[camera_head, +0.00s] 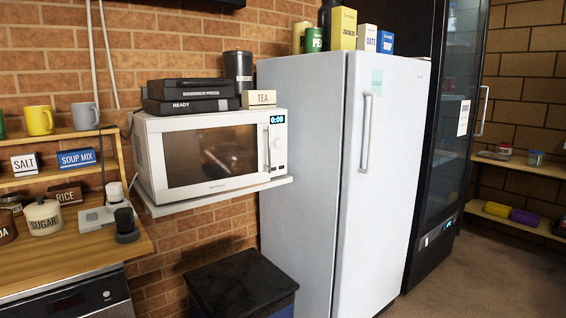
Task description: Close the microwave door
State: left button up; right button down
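The white microwave (140,150) stands on a wall shelf left of the fridge. Its door (210,182), with a dark window and a vertical handle at its right edge, lies across the front and looks flush with the body. A very small gap at the door's edge cannot be ruled out from here. The control panel (278,155) to the right of the handle shows a lit display reading 0:00. Neither of my grippers is in view, and nothing touches the door.
A black sandwich press (190,88), a dark canister (238,68) and a TEA box (259,99) sit on the microwave. A white fridge (310,180) stands close to its right. A dark-topped bin (240,283) is below the shelf. A wooden counter (75,258) is at left.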

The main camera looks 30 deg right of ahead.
aim_at(190, 157)
jog(key=z, duration=0.95)
jog(key=i, duration=1.3)
jog(key=u, duration=0.25)
